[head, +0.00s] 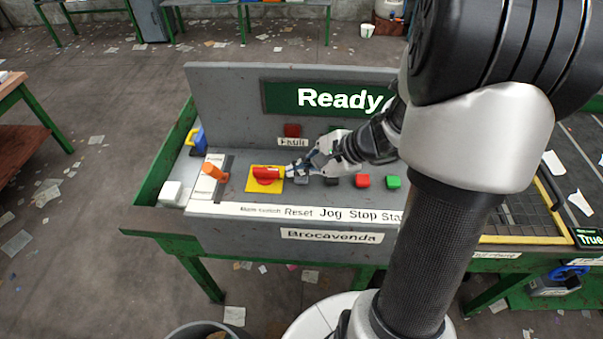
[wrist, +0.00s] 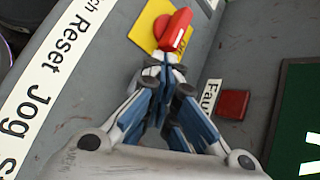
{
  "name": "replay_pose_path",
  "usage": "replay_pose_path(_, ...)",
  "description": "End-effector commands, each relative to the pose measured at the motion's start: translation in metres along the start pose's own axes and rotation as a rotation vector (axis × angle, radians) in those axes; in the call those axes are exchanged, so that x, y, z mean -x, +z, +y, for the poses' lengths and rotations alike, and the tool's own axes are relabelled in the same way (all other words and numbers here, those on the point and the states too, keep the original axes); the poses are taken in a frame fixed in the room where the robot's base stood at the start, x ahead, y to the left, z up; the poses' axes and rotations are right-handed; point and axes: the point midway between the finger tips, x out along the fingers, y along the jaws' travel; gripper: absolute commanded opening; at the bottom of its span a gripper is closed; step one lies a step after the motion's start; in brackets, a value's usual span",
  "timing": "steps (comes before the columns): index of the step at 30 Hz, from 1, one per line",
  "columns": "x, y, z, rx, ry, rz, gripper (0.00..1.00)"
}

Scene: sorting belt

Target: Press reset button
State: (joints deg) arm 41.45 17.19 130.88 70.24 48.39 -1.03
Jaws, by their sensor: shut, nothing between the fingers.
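My gripper (head: 291,170) is shut and empty, low over the control panel, with its fingertips beside the red main switch (head: 267,174) on its yellow plate. In the wrist view the closed fingertips (wrist: 168,66) point toward that red switch (wrist: 176,30). The "Reset" label (head: 299,212) is on the panel's front strip, and it also shows in the wrist view (wrist: 54,54). The reset button in line with it is mostly hidden by my fingers. I cannot tell whether the fingertips touch it.
A red stop button (head: 362,181) and a green button (head: 393,182) stand to the right. A red fault lamp (head: 292,130) is on the upright back panel (head: 225,100), below a green "Ready" display (head: 325,97). An orange-handled lever (head: 215,172) stands to the left.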

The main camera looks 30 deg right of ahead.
Motion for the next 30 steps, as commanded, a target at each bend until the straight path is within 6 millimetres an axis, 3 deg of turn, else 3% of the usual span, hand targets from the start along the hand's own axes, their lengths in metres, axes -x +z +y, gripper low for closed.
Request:
replay_pose_path(17,0.009,0.007,-0.007,0.000,-0.001,0.000,0.00)
replay_pose_path(30,0.038,0.028,-0.028,0.001,-0.001,0.000,0.00)
